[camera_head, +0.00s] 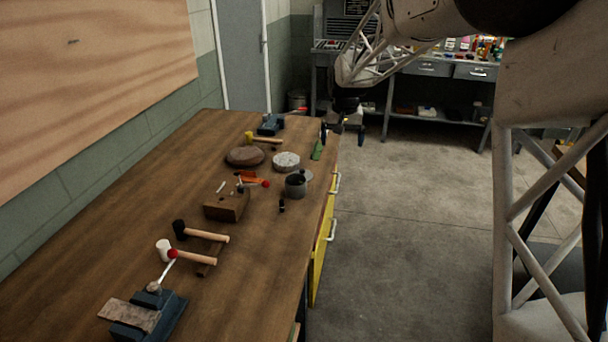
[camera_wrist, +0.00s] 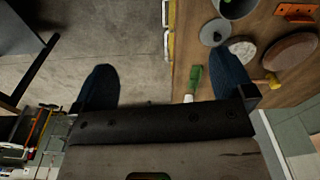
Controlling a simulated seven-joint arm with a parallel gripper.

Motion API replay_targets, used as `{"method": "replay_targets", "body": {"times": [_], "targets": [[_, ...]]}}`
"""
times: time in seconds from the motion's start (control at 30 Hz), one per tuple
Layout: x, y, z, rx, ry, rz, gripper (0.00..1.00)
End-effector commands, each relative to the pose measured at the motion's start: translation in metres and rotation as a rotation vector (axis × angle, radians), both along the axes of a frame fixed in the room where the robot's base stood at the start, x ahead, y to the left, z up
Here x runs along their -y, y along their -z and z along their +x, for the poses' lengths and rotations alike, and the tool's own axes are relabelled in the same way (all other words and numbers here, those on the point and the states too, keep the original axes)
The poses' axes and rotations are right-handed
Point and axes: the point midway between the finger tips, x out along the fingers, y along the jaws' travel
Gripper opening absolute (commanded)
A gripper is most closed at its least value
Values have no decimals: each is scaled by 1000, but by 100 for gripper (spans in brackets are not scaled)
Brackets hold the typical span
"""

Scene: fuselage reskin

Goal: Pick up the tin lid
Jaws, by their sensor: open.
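The tin lid (camera_head: 307,175) is a grey disc with a small knob, lying on the workbench just behind the open grey tin (camera_head: 295,188), which partly hides it. In the wrist view the lid (camera_wrist: 209,35) lies beside the tin (camera_wrist: 238,8), close to the right fingertip. My gripper (camera_head: 343,134) is open and empty, with its two dark blue fingers spread wide. It hangs by the far right edge of the bench, behind and to the right of the lid, apart from it.
The workbench (camera_head: 130,215) also carries a green-handled brush (camera_head: 317,150), a pale round block (camera_head: 286,161), a brown round pad (camera_head: 245,156), a wooden block (camera_head: 226,206), mallets and vises. Open concrete floor (camera_head: 410,200) lies right of the bench.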

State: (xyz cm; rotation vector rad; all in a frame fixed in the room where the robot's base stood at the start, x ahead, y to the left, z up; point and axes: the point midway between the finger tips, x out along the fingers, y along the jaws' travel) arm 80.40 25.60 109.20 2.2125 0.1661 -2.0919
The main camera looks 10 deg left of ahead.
Motion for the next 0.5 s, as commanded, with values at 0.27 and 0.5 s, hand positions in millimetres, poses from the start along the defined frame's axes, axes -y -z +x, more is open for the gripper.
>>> {"method": "replay_targets", "body": {"times": [0.27, 0.5], "targets": [[-57, 48, 47, -24, -23, -7, 100], [-105, 91, 80, -40, -41, -12, 100]]}}
